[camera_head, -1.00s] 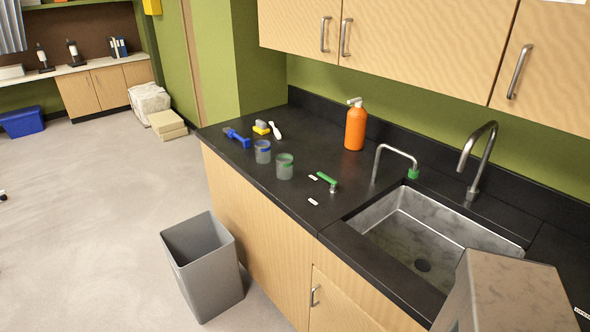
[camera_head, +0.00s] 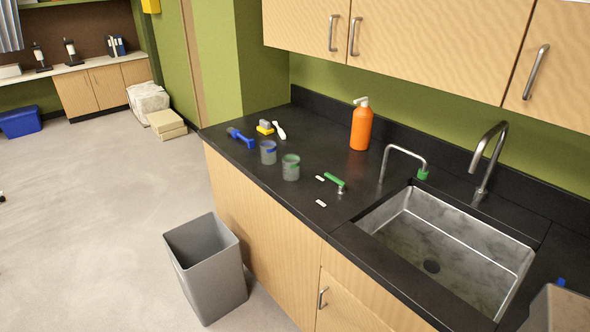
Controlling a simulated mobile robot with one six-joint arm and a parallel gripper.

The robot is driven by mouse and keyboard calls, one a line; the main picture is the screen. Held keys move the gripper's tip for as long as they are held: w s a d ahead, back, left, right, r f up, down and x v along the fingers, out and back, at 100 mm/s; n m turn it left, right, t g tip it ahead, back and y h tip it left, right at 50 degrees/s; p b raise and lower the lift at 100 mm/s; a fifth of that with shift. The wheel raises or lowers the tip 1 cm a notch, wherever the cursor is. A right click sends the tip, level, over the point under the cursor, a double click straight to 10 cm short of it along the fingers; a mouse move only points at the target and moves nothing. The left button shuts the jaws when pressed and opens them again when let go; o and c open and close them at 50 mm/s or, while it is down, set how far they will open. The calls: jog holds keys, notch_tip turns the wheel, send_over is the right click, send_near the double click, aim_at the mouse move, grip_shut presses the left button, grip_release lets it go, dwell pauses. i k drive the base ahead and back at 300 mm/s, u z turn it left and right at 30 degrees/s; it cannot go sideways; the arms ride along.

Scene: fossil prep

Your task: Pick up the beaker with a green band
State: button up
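The beaker with a green band (camera_head: 291,168) stands upright on the black countertop, left of the sink. A similar beaker with a blue band (camera_head: 268,152) stands just behind it to the left, with a small gap. A green-handled tool (camera_head: 335,181) lies to the right of the green-banded beaker. My gripper is not in the head view, so its state does not show.
An orange pump bottle (camera_head: 361,126) stands near the back wall. A blue tool (camera_head: 240,138), a yellow-based brush (camera_head: 265,127) and a white brush (camera_head: 279,130) lie behind the beakers. The sink (camera_head: 440,240) with faucets is at right. A grey bin (camera_head: 206,268) stands on the floor.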

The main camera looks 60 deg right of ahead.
aim_at(291, 168)
jog(key=u, duration=0.05)
jog(key=i, duration=1)
jog(key=z, duration=0.05)
